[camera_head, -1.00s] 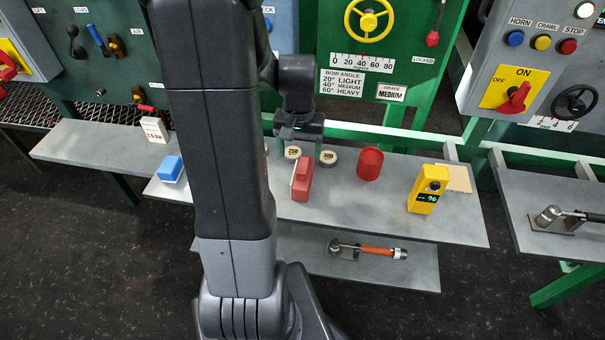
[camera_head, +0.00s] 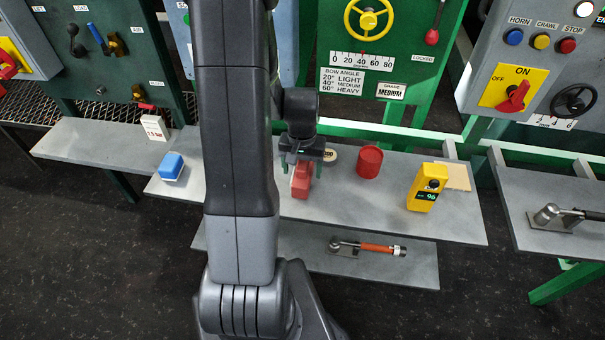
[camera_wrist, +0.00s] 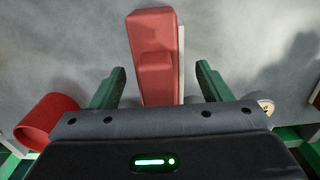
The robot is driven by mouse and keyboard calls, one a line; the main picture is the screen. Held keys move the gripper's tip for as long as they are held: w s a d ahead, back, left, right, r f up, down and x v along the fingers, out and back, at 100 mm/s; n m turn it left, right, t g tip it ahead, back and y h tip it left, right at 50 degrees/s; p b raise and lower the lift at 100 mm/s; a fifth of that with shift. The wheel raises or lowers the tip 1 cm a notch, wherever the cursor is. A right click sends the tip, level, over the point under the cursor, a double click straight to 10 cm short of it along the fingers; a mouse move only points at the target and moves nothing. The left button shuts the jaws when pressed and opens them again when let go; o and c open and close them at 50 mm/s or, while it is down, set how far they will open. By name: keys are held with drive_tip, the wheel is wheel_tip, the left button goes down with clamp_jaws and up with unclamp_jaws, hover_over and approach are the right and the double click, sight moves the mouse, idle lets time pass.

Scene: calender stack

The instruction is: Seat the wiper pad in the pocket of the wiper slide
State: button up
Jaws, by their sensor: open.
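A red block (camera_head: 300,190) with a raised grip and a thin pale layer on one side stands on the grey shelf; I take it as the wiper pad. In the wrist view the red block (camera_wrist: 158,70) lies between the two green fingers. My gripper (camera_wrist: 160,70) is open, with a gap on each side of the raised grip. In the head view my gripper (camera_head: 302,166) is right above and behind the block and hides part of it. I cannot pick out the wiper slide or its pocket.
The grey shelf (camera_head: 385,215) also bears a red cup (camera_head: 369,161), a yellow meter (camera_head: 426,187), a blue-and-white block (camera_head: 171,167) and a round weight (camera_head: 331,155). A lower shelf holds an orange-handled tool (camera_head: 368,248). Green machine panels rise behind.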

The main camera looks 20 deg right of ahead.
drive_tip(key=shift+c, duration=0.2)
drive_tip(key=c, duration=1.3)
drive_tip(key=shift+o, duration=0.2)
wheel_tip(320, 180, up, 10)
drive_tip(key=shift+f, duration=0.1)
